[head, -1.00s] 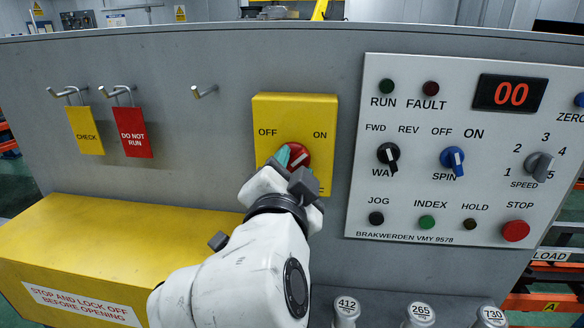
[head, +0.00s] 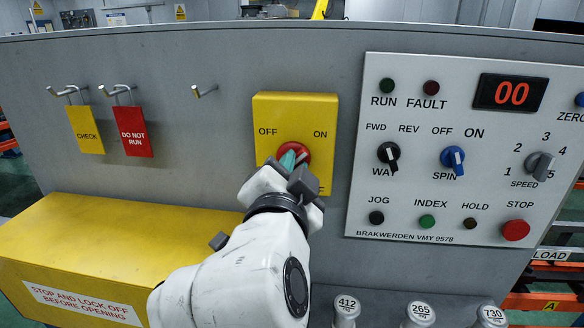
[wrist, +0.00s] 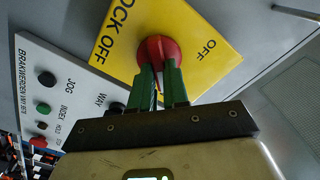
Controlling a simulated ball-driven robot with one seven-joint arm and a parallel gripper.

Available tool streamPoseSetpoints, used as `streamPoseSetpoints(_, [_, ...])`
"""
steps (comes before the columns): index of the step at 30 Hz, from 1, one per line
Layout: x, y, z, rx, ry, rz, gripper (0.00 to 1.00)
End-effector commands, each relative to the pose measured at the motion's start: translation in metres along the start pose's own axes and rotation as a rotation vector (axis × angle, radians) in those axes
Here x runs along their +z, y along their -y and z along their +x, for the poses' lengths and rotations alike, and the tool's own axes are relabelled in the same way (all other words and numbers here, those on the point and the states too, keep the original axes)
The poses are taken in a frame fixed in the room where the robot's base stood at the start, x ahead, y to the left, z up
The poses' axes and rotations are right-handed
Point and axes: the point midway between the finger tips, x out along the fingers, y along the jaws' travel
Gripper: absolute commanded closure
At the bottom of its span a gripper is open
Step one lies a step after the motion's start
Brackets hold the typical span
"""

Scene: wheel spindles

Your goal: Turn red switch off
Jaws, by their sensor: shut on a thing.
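The red switch (head: 295,149) is a round knob on a yellow panel (head: 264,110), with OFF at its upper left and ON at its upper right. In the head view my gripper (head: 290,163) hides much of the knob. A short white mark on it seems to slant up to the right, toward the ON side. In the wrist view the green fingers of my gripper (wrist: 159,72) are shut on the handle of the red switch (wrist: 155,48), one on each side.
A control panel (head: 470,120) with knobs and buttons is to the right. A yellow box (head: 120,240) juts out at lower left. Red (head: 134,132) and yellow (head: 85,130) tags hang from hooks at left. Several numbered spindles (head: 420,312) stand at lower right.

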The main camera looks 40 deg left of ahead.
Motion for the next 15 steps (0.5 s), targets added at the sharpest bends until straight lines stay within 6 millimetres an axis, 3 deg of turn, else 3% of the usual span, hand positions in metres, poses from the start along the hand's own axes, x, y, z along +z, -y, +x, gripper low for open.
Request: streamPoseSetpoints(15, [-0.0015, 0.002, 0.0004, 0.004, -0.001, -0.355, 1.0])
